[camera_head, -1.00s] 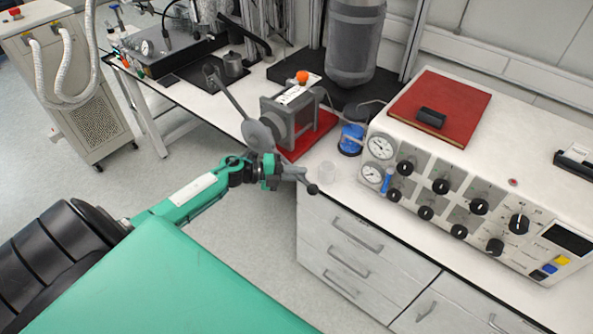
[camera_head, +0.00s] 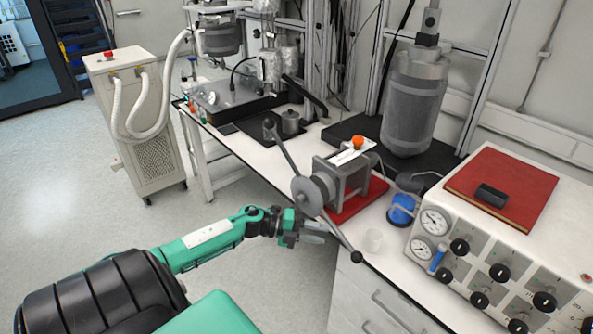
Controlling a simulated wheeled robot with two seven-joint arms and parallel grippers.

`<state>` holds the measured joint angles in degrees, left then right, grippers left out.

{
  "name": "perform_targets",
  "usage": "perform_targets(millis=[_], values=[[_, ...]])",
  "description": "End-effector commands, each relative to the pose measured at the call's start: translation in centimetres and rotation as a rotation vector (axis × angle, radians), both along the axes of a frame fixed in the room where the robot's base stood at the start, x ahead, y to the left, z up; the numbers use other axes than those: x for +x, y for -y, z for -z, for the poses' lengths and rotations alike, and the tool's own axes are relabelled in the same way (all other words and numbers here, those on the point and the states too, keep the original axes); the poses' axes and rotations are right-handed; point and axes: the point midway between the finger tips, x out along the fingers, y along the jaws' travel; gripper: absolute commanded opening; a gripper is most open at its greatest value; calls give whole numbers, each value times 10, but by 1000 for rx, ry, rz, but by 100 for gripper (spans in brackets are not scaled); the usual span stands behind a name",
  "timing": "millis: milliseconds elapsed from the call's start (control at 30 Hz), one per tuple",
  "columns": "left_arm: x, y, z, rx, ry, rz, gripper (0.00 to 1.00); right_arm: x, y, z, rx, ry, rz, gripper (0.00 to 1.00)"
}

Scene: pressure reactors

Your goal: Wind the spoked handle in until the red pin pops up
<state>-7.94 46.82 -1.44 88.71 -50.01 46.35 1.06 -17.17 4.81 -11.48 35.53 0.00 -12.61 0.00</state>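The spoked handle (camera_head: 308,196) is a grey hub with long ball-ended spokes, one rising to the upper left and one reaching down right past the bench's front edge. It is on the front of a grey block-shaped device (camera_head: 345,178) on a red base. An orange-red round knob (camera_head: 357,143) sits on top of the device; I cannot tell if this is the red pin or whether it is raised. My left gripper (camera_head: 322,232) is just below the hub, left of the lower spoke. Its fingers point right, and their gap is unclear. My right gripper is not in view.
A control box (camera_head: 480,225) with gauges and knobs fills the bench's right side. A grey vessel (camera_head: 414,105) stands behind. Floor space is free at left.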

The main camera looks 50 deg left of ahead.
Motion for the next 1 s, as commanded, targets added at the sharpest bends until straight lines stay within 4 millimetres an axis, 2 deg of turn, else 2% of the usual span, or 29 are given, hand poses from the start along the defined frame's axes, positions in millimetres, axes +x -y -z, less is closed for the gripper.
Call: perform_targets(millis=[33, 200, 400, 1000], values=[[-7, -7, 2, 3, -3, 1, 36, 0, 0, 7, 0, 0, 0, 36], [-25, -26, -4, 3, -3, 1, 36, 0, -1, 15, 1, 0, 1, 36], [-39, -42, -10, 1, -1, 0, 36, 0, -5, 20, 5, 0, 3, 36], [-44, -48, -14, 0, 1, 1, 36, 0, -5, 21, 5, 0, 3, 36]])
